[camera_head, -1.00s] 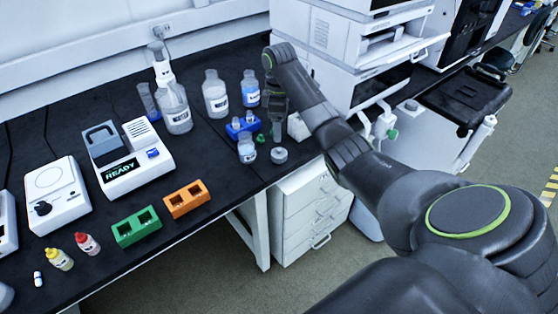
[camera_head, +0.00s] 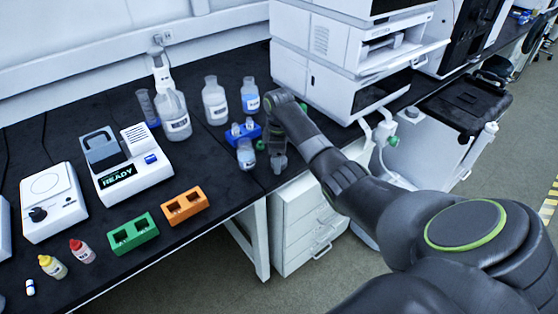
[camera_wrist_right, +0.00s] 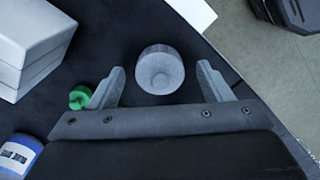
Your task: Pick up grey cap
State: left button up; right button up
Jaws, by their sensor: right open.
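The fingers are open and no contact with the cap shows. In the head view the cap (camera_head: 279,162) shows at the lower end of my right gripper (camera_head: 278,145), partly hidden by it. My left gripper is not in view.
A small green cap (camera_wrist_right: 80,97) lies just left of the left finger in the wrist view. A blue rack (camera_head: 243,131) and a small bottle (camera_head: 246,155) stand close by. Larger bottles (camera_head: 215,102) stand behind. The bench's front edge is near.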

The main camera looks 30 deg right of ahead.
jog(key=c, duration=1)
jog(key=shift+c, duration=0.3)
jog(key=shift+r, duration=0.15)
